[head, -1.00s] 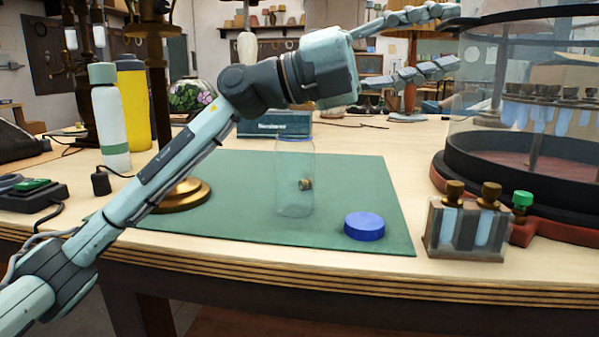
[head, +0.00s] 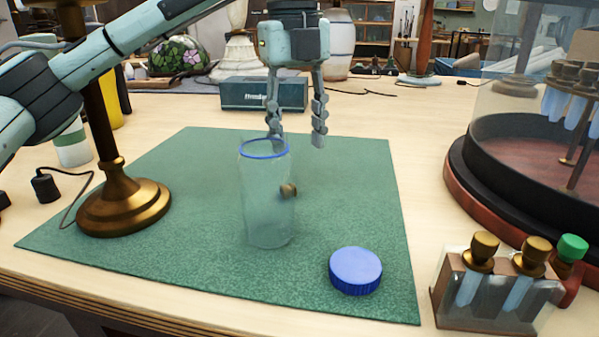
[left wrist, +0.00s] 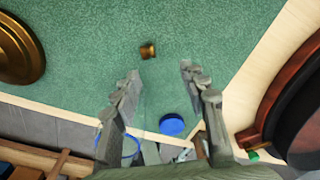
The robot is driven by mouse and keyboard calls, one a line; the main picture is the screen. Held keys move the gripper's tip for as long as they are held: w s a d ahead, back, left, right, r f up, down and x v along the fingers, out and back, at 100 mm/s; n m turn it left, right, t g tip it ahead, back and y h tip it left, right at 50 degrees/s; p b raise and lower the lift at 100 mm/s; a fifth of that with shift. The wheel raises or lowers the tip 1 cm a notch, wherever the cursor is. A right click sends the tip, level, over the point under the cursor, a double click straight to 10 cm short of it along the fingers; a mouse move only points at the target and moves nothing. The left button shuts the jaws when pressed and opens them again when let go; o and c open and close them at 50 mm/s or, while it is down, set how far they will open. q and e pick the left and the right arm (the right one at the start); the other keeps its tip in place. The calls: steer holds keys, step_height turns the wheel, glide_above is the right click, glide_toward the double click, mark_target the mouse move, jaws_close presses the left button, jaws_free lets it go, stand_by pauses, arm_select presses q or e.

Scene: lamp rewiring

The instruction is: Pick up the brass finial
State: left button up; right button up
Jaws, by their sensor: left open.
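The brass finial (head: 288,190) is a small brownish-gold piece. In the head view it shows at the right edge of the clear jar (head: 262,225), partly through its wall. In the left wrist view the finial (left wrist: 148,51) lies on the green mat, clear of the jar's blue rim (left wrist: 120,150), so it appears to be behind the jar. My left gripper (head: 297,138) points down above the mat, behind the jar, with its fingers apart and empty. In the left wrist view the finial lies beyond the open fingertips (left wrist: 160,72). My right gripper is not in view.
A blue lid (head: 355,270) lies on the mat in front of the jar. A brass lamp base (head: 123,207) stands at left. A rack of brass-topped vials (head: 495,285) and a glass-walled case (head: 500,150) stand at right. A teal box (head: 263,94) is behind.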

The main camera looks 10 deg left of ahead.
arm_select(q)
steer(key=shift+a+f, duration=0.25)
steer(key=shift+a, duration=0.1)
steer(key=shift+s+a+f, duration=0.1)
steer(key=shift+f, duration=0.5)
steer(key=shift+s+a+f, duration=0.1)
steer(key=shift+f, duration=0.45)
steer(key=f, duration=0.4)
steer(key=shift+w+a+f, duration=0.1)
steer(key=shift+a+f, duration=0.2)
steer(key=shift+f, duration=0.1)
jaws_close()
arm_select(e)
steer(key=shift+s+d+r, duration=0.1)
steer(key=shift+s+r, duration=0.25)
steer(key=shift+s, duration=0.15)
arm_select(q)
step_height(320, 180, up, 10)
steer(key=shift+p, duration=0.3)
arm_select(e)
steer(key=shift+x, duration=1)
arm_select(q)
steer(key=shift+d+r, duration=0.1)
steer(key=shift+r, duration=0.05)
